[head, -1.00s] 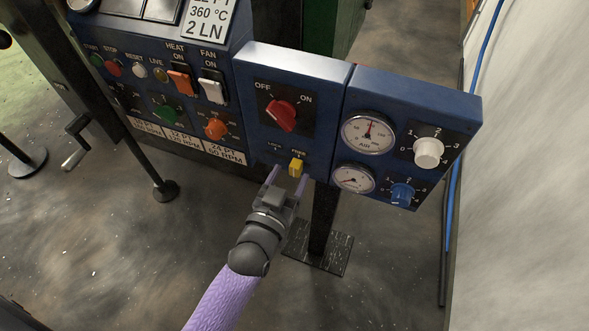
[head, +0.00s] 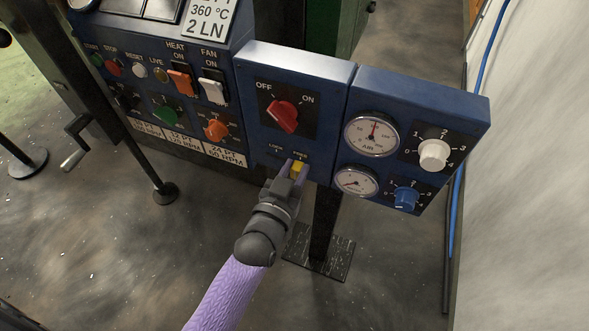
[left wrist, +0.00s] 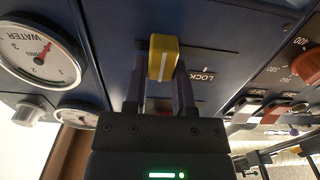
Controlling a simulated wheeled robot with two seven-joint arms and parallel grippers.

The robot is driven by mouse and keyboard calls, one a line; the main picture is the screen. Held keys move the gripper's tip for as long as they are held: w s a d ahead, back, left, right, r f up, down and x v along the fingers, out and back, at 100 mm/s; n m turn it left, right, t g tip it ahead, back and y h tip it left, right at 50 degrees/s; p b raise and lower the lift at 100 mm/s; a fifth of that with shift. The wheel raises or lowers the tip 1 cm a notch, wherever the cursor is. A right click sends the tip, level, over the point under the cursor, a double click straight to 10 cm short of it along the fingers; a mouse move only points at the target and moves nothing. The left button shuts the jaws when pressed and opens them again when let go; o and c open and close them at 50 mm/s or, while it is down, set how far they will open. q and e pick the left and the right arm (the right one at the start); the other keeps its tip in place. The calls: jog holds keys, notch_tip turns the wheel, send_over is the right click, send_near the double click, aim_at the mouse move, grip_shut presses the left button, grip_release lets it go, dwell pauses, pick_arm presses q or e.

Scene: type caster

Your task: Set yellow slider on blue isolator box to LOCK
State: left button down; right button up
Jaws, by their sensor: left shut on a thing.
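The blue isolator box (head: 310,75) has a red rotary knob (head: 284,117) between OFF and ON labels. Below the knob, the yellow slider (head: 298,167) sits at the right end of its short track, under the right-hand label and away from LOCK. My left gripper (head: 293,170) is shut on the yellow slider, with its fingers around the slider's sides. In the left wrist view the yellow slider (left wrist: 163,58) with a pale line shows between the two fingertips, and the LOCK label lies to its right. My right gripper is not in view.
To the right is a blue panel with gauges (head: 372,134), a white knob (head: 434,154) and a blue knob (head: 405,199). To the left is a control panel with switches (head: 212,90) and an orange knob (head: 216,130). A dark post (head: 324,220) stands below the box.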

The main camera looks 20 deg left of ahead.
aim_at(275, 152)
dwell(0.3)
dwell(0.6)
pick_arm(q)
jog(key=shift+a, duration=0.1)
jog(key=a+p, duration=0.1)
jog(key=a, duration=0.4)
jog(key=shift+w, duration=0.1)
jog(key=shift+a, duration=0.1)
jog(key=shift+c, duration=2.2)
grip_release()
jog(key=shift+a, duration=0.15)
jog(key=shift+p, duration=0.3)
